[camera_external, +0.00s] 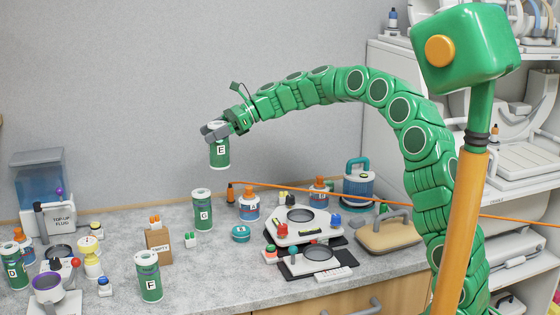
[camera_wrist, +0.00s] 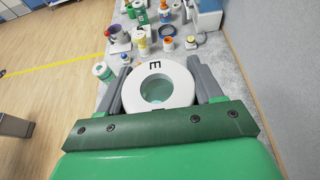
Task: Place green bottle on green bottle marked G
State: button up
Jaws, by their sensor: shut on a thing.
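My gripper (camera_external: 217,131) is shut on a green bottle marked E (camera_external: 220,157) and holds it in the air, roughly upright. In the wrist view, the white ring-shaped top of bottle E (camera_wrist: 133,100) sits between the fingers. The green bottle marked G (camera_external: 203,213) stands upright on the counter. In the external view, bottle E is above and slightly right of bottle G, with a visible gap between them. I cannot tell their separation in depth. Bottle G cannot be made out surely in the wrist view.
Green bottles marked F (camera_external: 149,284) and D (camera_external: 12,272) stand on the counter. A brown box (camera_external: 158,247) is left of bottle G. A teal round container (camera_external: 241,234) and a white device (camera_external: 302,228) are to its right.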

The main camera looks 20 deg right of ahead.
jog(key=w+a+f, duration=0.5)
jog(key=w+f, duration=0.2)
jog(key=f, duration=0.3)
jog(key=shift+w+f, duration=0.3)
jog(key=shift+f, duration=0.1)
dwell(0.4)
jog(key=o, duration=1.3)
jog(key=shift+f, duration=0.1)
jog(key=shift+o, duration=0.2)
jog(key=v, duration=1.2)
